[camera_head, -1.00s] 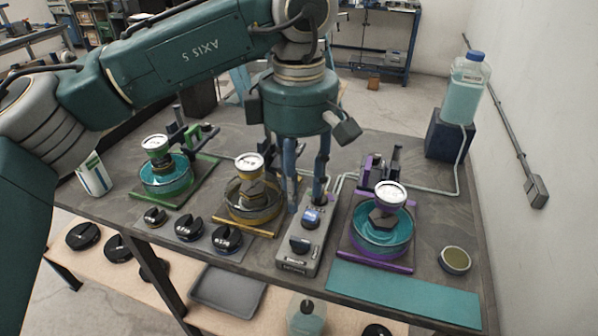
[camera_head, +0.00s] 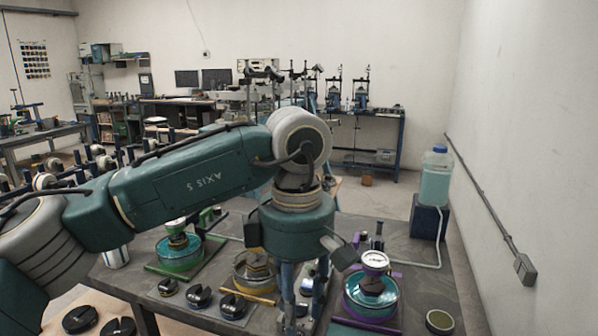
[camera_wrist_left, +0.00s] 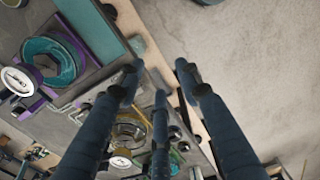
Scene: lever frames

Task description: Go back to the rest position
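My left gripper (camera_head: 303,306) hangs with its fingers pointing down over the front part of the workbench, between the yellow dish station and the purple one. In the left wrist view its three dark blue fingers (camera_wrist_left: 160,80) are spread apart with nothing between them, so it is open and empty. Behind the fingertips in that view lie the bench's front edge and bare floor. My right arm and gripper are in neither view.
A green dish station (camera_head: 180,252), a yellow one (camera_head: 252,268) and a purple one (camera_head: 371,298) stand on the grey bench. Black slotted weights (camera_head: 199,296) lie in front. A blue-capped bottle (camera_head: 435,178) stands on a dark block (camera_head: 428,222) near the right wall.

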